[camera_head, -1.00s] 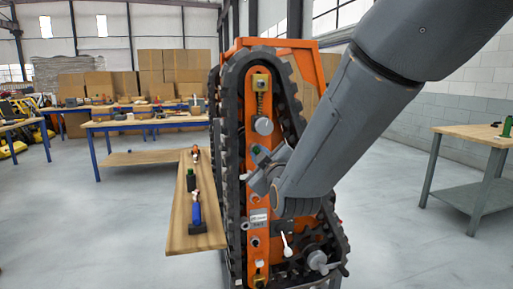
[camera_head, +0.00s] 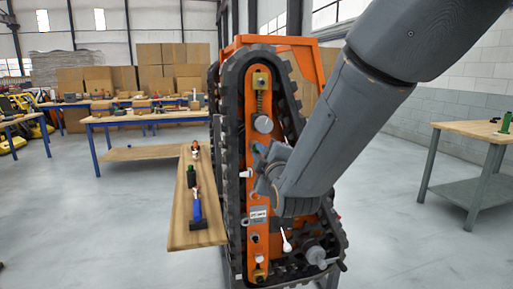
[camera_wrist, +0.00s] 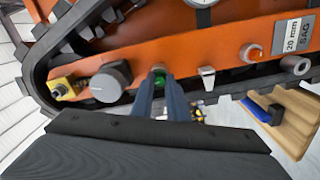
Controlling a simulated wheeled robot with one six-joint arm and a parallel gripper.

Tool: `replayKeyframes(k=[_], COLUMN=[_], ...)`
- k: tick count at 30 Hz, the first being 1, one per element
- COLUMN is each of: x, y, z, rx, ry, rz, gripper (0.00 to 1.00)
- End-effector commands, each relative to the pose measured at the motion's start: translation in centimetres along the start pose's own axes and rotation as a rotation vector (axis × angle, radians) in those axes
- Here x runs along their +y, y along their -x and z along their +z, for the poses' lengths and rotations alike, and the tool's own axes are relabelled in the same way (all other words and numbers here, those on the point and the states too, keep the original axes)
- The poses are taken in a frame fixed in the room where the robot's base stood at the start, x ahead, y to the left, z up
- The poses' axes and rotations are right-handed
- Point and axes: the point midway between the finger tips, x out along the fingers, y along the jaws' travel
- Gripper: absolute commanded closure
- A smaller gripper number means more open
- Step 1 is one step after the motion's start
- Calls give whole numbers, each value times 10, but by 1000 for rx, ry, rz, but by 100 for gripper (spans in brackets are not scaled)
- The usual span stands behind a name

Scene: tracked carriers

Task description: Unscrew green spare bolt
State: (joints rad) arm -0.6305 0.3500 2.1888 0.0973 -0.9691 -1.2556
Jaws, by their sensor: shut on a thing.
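The green bolt (camera_wrist: 158,73) sits in the orange side plate (camera_wrist: 225,48) of the tracked carrier in the wrist view, between a grey round knob and a small white tab. My gripper (camera_wrist: 160,84) has its two fingers close together around the bolt and is shut on it. Only a little of the green shows between the fingertips. In the head view my gripper (camera_head: 261,157) is at the upright orange plate (camera_head: 255,205), below the grey knob, and the bolt is hidden there.
The grey knob (camera_head: 263,124) is above my gripper. A white-handled lever (camera_head: 286,241) hangs lower on the carrier. Black track (camera_head: 227,190) rims the carrier. Open floor lies on both sides.

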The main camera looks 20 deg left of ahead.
Motion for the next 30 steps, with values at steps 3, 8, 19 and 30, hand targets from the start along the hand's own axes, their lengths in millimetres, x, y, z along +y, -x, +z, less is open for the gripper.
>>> replayKeyframes(k=[3, 8, 19, 30], x=[1, 1, 1, 1], y=[1, 1, 6, 18], z=[0, 0, 0, -1], rx=[0, 0, 0, 0], ry=[52, 69, 67, 66], rz=[1, 2, 2, 2], gripper=[100, 100, 100, 100])
